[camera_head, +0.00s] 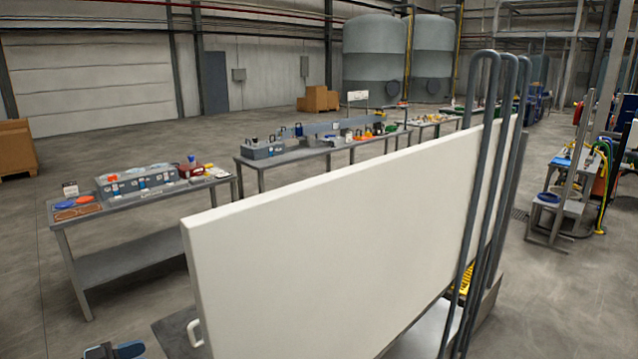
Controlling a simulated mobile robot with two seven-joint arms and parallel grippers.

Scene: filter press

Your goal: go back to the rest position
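Neither of my grippers shows clearly in the head view. A dark grey and blue part (115,350) is cut off by the bottom edge at the left; I cannot tell what it is. A large white filter plate (340,240) stands upright in front of me, running from the lower left up to the right. A small white handle (194,333) is on its near left edge. Grey bent tubes (480,180) rise over its right end. What lies behind the plate is hidden.
A steel table (130,240) with bins and tools stands at the left. A longer bench (290,158) stands behind the plate. A small grey stand (565,212) is at the right. Cardboard boxes (318,98) and two tanks (375,55) are far back.

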